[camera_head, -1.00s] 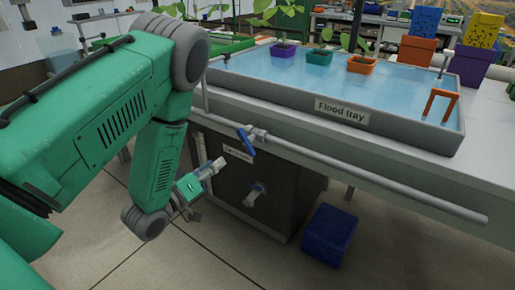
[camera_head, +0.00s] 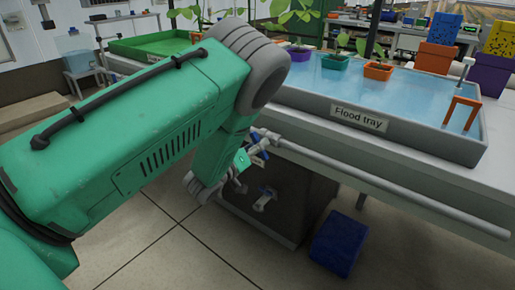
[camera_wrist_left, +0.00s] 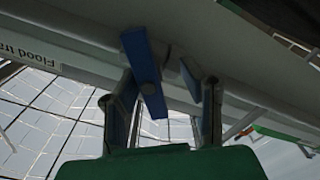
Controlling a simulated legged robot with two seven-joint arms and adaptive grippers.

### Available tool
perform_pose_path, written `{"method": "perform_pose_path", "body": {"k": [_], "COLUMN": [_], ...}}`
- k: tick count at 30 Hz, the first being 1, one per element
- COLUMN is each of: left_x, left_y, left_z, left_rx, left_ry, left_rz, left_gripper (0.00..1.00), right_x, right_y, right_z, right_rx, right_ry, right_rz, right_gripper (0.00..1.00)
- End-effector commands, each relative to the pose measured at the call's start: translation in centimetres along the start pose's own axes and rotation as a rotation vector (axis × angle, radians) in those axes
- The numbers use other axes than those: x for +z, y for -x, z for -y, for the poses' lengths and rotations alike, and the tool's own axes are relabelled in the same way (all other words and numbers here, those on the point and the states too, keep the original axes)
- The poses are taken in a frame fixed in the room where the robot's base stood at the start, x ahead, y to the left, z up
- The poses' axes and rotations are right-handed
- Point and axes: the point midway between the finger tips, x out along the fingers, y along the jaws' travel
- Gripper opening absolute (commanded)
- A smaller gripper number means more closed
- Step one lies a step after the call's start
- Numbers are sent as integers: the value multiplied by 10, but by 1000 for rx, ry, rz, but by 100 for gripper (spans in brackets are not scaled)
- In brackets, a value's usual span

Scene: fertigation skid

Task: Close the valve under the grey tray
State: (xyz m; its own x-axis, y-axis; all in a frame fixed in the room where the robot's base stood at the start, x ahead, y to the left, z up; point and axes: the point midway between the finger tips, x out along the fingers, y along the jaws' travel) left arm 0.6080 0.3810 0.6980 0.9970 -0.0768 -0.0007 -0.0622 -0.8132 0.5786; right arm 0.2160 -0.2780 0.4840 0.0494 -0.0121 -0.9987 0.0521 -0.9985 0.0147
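The grey flood tray (camera_head: 420,142), labelled "Flood tray" and holding water, stands on the bench. Under its front edge a grey pipe carries a valve (camera_head: 264,138) with a blue lever, which my left gripper partly hides in the head view. In the left wrist view the blue lever (camera_wrist_left: 141,62) reaches down between the two fingers of my left gripper (camera_wrist_left: 166,92). The fingers are apart, and the lever is nearer the left one; I cannot tell if they touch. The left gripper also shows in the head view (camera_head: 245,160). My right gripper is not in view.
A second valve (camera_head: 262,200) with a blue part sits on the dark tank (camera_head: 290,215) below. A blue box (camera_head: 340,243) stands on the floor beside the tank. The long grey pipe (camera_head: 400,188) runs along the bench front. Potted plants stand in the tray.

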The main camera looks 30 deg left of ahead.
Motion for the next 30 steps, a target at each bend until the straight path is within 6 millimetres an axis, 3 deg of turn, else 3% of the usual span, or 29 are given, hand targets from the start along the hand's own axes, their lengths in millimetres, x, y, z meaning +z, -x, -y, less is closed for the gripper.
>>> {"method": "perform_pose_path", "body": {"k": [8,11,12,22,30], "left_x": [0,0,0,-2,-3], "left_y": [-2,-2,-2,-1,-1], "left_z": [-1,0,0,1,-1], "left_rx": [1,2,2,-2,-1], "left_ry": [1,2,2,-19,-152], "left_rz": [0,0,0,-2,-2], "left_gripper": [36,5,0,0,0], "right_x": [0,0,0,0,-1], "right_y": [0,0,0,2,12], "right_z": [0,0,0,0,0], "right_rx": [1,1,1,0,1], "right_ry": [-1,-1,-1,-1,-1], "right_rz": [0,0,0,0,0], "right_gripper": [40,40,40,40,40]}}
